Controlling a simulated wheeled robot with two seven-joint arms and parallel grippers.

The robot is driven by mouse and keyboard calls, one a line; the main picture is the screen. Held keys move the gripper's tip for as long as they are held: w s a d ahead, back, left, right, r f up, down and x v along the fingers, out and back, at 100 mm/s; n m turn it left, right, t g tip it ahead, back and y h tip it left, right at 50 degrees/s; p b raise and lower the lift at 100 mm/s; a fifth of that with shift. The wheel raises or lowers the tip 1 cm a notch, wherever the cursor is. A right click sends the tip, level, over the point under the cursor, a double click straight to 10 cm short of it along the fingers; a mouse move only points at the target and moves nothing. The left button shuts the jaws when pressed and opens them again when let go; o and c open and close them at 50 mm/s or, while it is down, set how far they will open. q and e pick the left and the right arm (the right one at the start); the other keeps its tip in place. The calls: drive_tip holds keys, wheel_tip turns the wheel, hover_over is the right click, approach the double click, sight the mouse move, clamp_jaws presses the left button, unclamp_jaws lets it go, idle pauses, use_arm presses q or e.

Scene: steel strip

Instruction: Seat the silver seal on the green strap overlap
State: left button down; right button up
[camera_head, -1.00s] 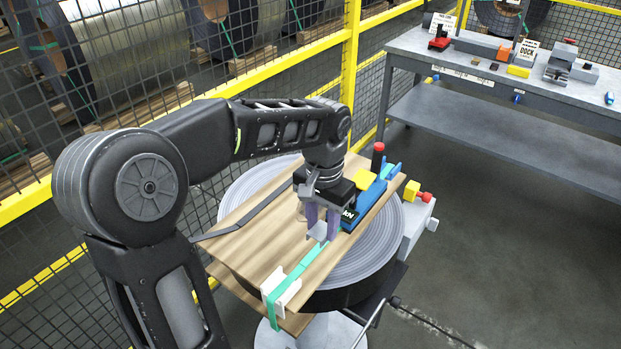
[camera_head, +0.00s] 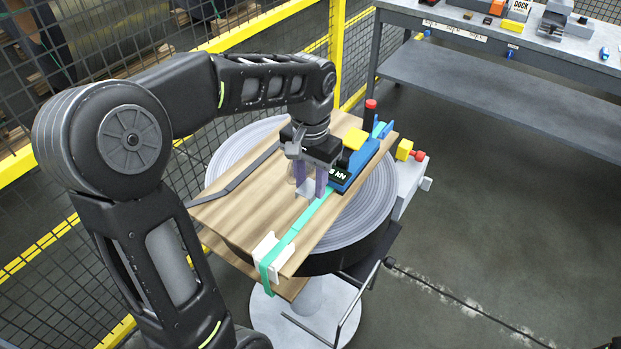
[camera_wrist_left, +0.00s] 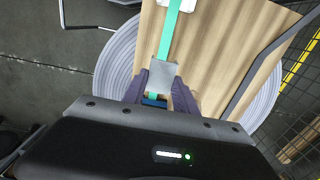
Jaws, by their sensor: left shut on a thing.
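The silver seal (camera_wrist_left: 162,75) is a small grey metal piece between the purple fingertips of my left gripper (camera_wrist_left: 160,92), which is shut on it. In the head view the seal (camera_head: 304,188) shows between the fingers of the left gripper (camera_head: 309,182), just above or at the green strap (camera_head: 290,236). In the left wrist view the seal covers part of the green strap (camera_wrist_left: 170,35); I cannot tell whether it touches. The strap runs along the wooden board (camera_head: 237,213) and over a white edge protector (camera_head: 267,249). The overlap itself is hidden. My right gripper is not in view.
A blue tensioner tool (camera_head: 358,165) with a yellow block and red-topped post lies on the strap beside the gripper. A dark steel strap (camera_head: 245,172) crosses the board's left side. A grey workbench (camera_head: 480,40) with tools stands behind. A yellow mesh fence (camera_head: 240,40) borders the left.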

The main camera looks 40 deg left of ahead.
sight(310, 211)
use_arm(q)
drive_tip(key=shift+f+b, duration=1.1)
drive_tip(key=shift+f, duration=0.8)
drive_tip(key=shift+f, duration=0.15)
drive_tip(key=shift+f+b, duration=0.6)
drive_tip(key=shift+f, duration=0.15)
drive_tip(key=shift+f+b, duration=0.3)
drive_tip(key=shift+f, duration=0.3)
idle(1.4)
drive_tip(key=c, duration=0.9)
unclamp_jaws()
wheel_tip(310, 211, up, 8)
drive_tip(key=shift+f, duration=0.1)
